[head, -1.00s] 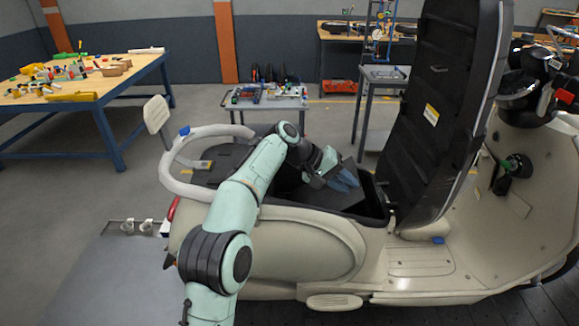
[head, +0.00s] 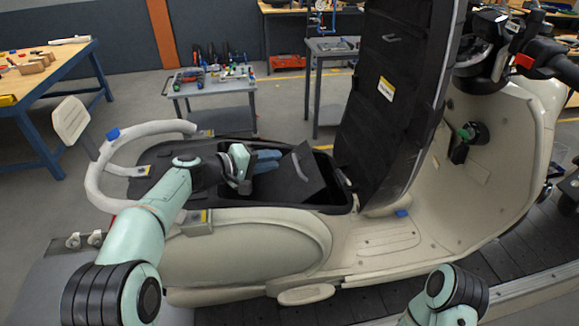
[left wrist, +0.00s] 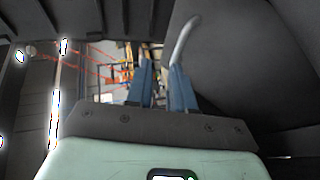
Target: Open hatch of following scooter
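The cream scooter (head: 260,245) stands with its long dark seat panel (head: 385,125) raised upright. Below it is an open dark compartment (head: 335,200). A dark flap (head: 302,172), which may be the hatch, stands tilted in this opening with a thin handle on its face. My left gripper (head: 268,160) is just left of the flap, its blue fingers pointing toward it. In the left wrist view the left gripper (left wrist: 162,85) has a gap between its fingers. A pale curved handle (left wrist: 184,40) is by the right fingertip, not between the fingers; contact is unclear. My right gripper is out of view.
A grey cart with tools (head: 212,85) stands behind the scooter, with another small table (head: 332,50) to its right. A blue-legged workbench (head: 50,80) is at the left. The scooter stands on a dark slatted conveyor (head: 380,300). Part of my right arm shows at lower right.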

